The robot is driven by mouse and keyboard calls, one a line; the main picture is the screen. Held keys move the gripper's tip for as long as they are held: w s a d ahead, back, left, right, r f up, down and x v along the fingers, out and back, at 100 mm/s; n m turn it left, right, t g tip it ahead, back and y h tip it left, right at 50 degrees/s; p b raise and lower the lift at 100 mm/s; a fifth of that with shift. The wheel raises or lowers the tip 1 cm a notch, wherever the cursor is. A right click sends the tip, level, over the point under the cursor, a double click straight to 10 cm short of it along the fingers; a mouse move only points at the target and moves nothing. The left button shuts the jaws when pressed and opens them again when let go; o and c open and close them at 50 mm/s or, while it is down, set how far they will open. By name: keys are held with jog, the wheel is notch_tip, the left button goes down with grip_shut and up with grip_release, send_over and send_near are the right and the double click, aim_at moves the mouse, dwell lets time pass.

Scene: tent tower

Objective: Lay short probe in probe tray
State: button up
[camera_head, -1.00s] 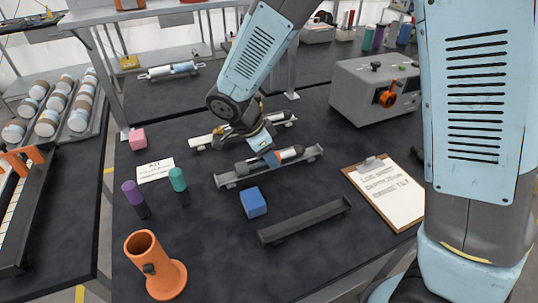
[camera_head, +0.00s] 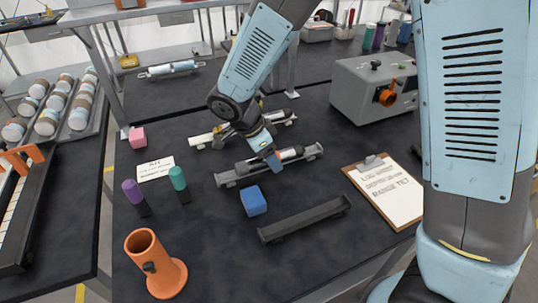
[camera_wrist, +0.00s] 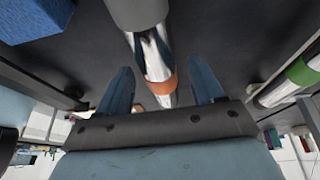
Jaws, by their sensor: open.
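A silver and dark grey probe (camera_head: 288,154) with an orange band lies in a grey cradle (camera_head: 228,180) mid-table; it looks like the short probe. My gripper (camera_head: 271,160) is low over its middle. In the wrist view the same probe (camera_wrist: 157,62) runs between the two open blue fingers of my gripper (camera_wrist: 160,86), the orange band near the fingertips. Whether the fingers touch it I cannot tell. An empty dark grey tray (camera_head: 305,219), apparently the probe tray, lies nearer the front right.
Another probe (camera_head: 203,139) lies behind, partly hidden by my arm. A blue cube (camera_head: 253,201) stands left of the empty tray. A clipboard (camera_head: 387,192) lies right, a grey box (camera_head: 372,90) behind it. An orange holder (camera_head: 154,264) stands front left.

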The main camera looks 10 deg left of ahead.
jog(key=shift+r, duration=0.1)
jog(key=v, duration=1.3)
jog(key=shift+r, duration=0.3)
jog(key=shift+s+a, duration=0.1)
jog(key=w+d+r+n+y, duration=0.1)
jog(key=d+r+n+y, duration=0.2)
jog(key=d, duration=0.8)
jog(key=w+d+r+n, duration=0.1)
jog(key=d+r+n, duration=0.1)
jog(key=d+r, duration=0.6)
jog(key=s+d+n+t, duration=0.1)
jog(key=s+d+n, duration=0.2)
jog(key=s+d, duration=0.2)
jog(key=s+d+n+t+y, duration=0.1)
jog(key=s+d+n+t, duration=0.1)
jog(key=d, duration=1)
jog(key=s+n, duration=0.1)
jog(key=s, duration=0.1)
jog(key=shift+s+n+t, duration=0.3)
jog(key=shift+s, duration=0.1)
jog(key=shift+d+r, duration=0.1)
jog(key=shift+r, duration=0.05)
